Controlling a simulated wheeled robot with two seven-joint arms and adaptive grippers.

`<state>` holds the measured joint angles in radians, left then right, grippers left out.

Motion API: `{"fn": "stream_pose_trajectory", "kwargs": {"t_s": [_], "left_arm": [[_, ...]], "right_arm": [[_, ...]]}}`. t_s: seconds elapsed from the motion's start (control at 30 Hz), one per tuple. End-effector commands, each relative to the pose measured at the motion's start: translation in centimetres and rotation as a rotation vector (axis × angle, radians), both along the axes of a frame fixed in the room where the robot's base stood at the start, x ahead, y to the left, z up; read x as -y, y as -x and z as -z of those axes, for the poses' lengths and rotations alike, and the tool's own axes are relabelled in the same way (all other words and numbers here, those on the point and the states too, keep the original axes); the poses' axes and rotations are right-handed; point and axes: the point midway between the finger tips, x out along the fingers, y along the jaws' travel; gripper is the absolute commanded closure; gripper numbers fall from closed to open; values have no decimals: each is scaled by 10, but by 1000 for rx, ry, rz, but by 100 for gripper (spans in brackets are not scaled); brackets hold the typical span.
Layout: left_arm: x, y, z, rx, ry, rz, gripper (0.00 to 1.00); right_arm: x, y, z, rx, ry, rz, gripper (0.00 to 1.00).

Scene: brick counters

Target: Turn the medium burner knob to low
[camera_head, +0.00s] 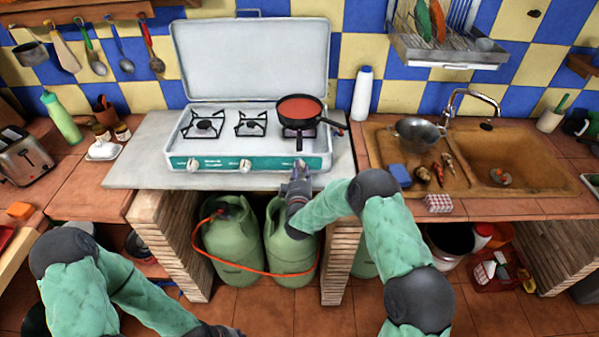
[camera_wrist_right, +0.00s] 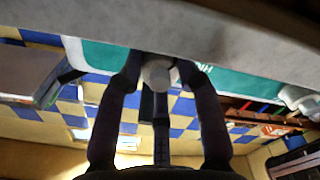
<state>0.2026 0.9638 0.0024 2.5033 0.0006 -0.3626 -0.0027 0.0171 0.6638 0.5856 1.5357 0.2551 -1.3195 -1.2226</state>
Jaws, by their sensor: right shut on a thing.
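A white camping stove with a raised lid has a green front panel (camera_head: 215,164) with white knobs. The left knob (camera_head: 192,164) and middle knob (camera_head: 245,164) are in clear view in the head view. My right gripper (camera_head: 300,172) is at the right-hand end of the panel, shut on the right knob. In the right wrist view this white knob (camera_wrist_right: 158,74) sits between the dark fingers. Its pointer direction and the panel's small labels are too unclear to read. My left gripper (camera_head: 222,331) is low at the bottom edge, away from the stove, its fingers unclear.
Green gas bottles (camera_head: 232,240) with an orange hose stand below the counter. A white bottle (camera_head: 362,93) and a sink (camera_head: 520,160) are to the right.

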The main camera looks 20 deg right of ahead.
Motion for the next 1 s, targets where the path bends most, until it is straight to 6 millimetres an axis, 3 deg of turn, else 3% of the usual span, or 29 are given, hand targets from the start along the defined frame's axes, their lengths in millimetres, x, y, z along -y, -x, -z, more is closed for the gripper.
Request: {"fn": "stream_pose_trajectory", "kwargs": {"t_s": [0.4,0.93,0.97,1.0], "left_arm": [[0,0,1,0,0,0,55],[0,0,1,0,0,0,55],[0,0,1,0,0,0,55],[0,0,1,0,0,0,55]], "right_arm": [[-1,-3,-6,-38,174,-2,97],[-2,-3,-6,-44,196,-4,97],[-2,-3,-6,-44,196,-4,62],[-2,-3,-6,-44,196,-4,55]]}}
